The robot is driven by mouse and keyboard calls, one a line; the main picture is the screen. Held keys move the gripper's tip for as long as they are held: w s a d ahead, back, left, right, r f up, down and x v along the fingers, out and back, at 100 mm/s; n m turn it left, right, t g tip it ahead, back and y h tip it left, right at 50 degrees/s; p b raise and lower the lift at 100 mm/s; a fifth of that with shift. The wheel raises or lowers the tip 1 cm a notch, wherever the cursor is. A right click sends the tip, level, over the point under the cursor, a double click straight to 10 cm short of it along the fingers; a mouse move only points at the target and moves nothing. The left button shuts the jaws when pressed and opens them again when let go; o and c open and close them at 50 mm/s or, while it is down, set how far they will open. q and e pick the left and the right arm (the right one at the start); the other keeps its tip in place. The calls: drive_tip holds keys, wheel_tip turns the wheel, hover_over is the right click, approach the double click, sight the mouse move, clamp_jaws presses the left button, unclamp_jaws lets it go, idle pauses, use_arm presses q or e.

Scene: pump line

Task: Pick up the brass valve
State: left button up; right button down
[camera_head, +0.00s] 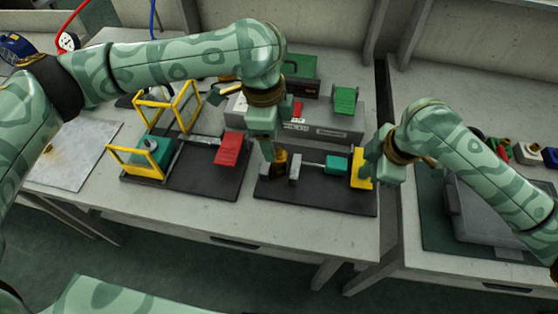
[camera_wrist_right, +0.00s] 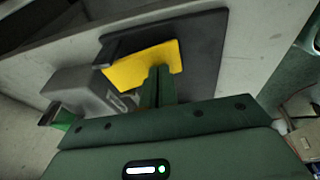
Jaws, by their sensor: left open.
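The brass valve (camera_head: 281,158) is a small brass-coloured piece on the dark right-hand base plate (camera_head: 318,198), beside a grey block. In the head view my left gripper (camera_head: 268,154) points down right at it, open, and partly hides it; I cannot tell whether the fingers touch it. My right gripper (camera_head: 368,172) is at the right end of the same plate, at a yellow panel (camera_head: 361,168). In the right wrist view its fingers (camera_wrist_right: 157,80) are together over the yellow panel (camera_wrist_right: 135,68); contact is unclear.
A grey box (camera_head: 340,122) stands behind the plate. To the left, another dark plate carries yellow frames (camera_head: 130,160) and a red panel (camera_head: 229,149). A green rod-ended block (camera_head: 336,164) lies between my grippers. The table's front strip is clear.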

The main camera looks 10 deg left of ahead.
sight(280, 162)
use_arm(q)
drive_tip(key=f, duration=0.3)
drive_tip(key=d+f, duration=0.1)
drive_tip(key=f, duration=0.5)
drive_tip(key=shift+d+f, duration=0.15)
drive_tip(key=shift+d, duration=0.05)
use_arm(e)
drive_tip(key=shift+f, duration=0.15)
use_arm(q)
drive_tip(key=c, duration=1.3)
drive_tip(key=shift+o, duration=0.2)
wheel_tip(280, 162, up, 10)
drive_tip(key=shift+r, duration=0.2)
